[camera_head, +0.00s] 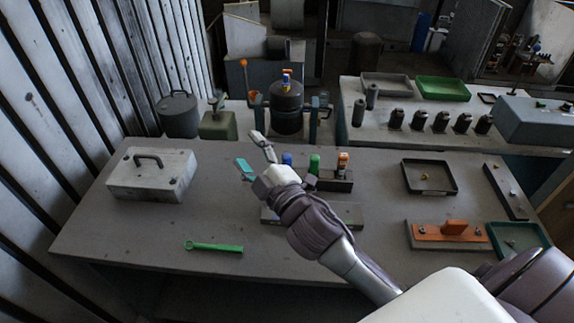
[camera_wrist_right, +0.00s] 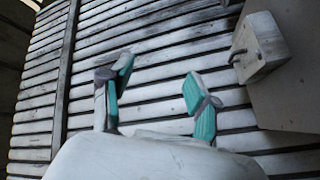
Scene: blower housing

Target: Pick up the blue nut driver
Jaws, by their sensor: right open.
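The blue nut driver (camera_head: 287,158) stands in a dark holder block (camera_head: 338,180) on the table, to the left of a green one (camera_head: 314,164) and an orange-topped one (camera_head: 343,161). Only its blue top shows; its lower part is hidden behind my right gripper. My right gripper (camera_head: 250,153) is open and empty, with its fingers to the left of the blue nut driver in the picture. In the right wrist view the open fingers (camera_wrist_right: 158,78) have nothing between them. My left gripper is not in view.
A grey metal box (camera_head: 150,178) with a handle sits at the table's left. A green wrench (camera_head: 213,247) lies near the front edge. A dark tray (camera_head: 443,188) and an orange-topped fixture (camera_head: 450,233) are at right. The slatted wall (camera_wrist_right: 180,50) fills most of the wrist view.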

